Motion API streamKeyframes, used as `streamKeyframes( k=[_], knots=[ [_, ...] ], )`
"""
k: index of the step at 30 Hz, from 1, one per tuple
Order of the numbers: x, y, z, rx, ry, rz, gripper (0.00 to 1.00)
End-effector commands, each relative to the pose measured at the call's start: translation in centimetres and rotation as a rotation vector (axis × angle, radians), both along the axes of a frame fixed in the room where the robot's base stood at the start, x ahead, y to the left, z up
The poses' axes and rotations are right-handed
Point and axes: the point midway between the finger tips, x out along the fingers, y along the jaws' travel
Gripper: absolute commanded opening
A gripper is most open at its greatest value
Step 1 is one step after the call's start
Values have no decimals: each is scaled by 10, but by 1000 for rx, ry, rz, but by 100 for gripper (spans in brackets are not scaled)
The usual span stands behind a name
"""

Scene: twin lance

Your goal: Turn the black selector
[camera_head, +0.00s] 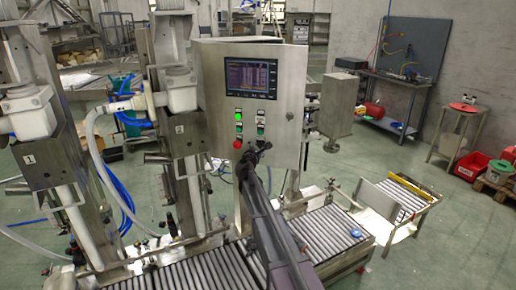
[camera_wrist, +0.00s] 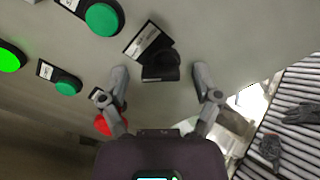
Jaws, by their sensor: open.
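The black selector (camera_wrist: 160,64) sits on the steel face of the control box in the wrist view, with a tilted label plate beside its upper left. My gripper (camera_wrist: 161,78) is open, one finger on each side and slightly below the selector. The selector lies just beyond the fingertips, and I see no contact. In the head view my gripper (camera_head: 256,154) is at the lower part of the control box (camera_head: 288,110), and it largely covers the selector there.
Green buttons (camera_wrist: 103,19), a lit green button (camera_wrist: 10,57) and a red button (camera_wrist: 105,123) are left of the selector; the red one is close to my left finger. The box has a screen (camera_head: 250,77) above. A roller conveyor (camera_head: 325,232) runs below.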

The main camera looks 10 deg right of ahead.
Motion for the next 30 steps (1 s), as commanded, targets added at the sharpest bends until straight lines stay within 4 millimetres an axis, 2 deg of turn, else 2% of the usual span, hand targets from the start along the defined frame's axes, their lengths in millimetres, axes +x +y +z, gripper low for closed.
streamKeyframes(
  k=[6, 7, 15, 30],
  knots=[
    [0, 0, 0, 0, 0, 0, 81],
    [0, 0, 0, 0, 0, 0, 78],
    [0, -1, 0, 0, 0, 0, 0],
    [1, -2, 1, 60, -29, -2, 0]
  ],
)
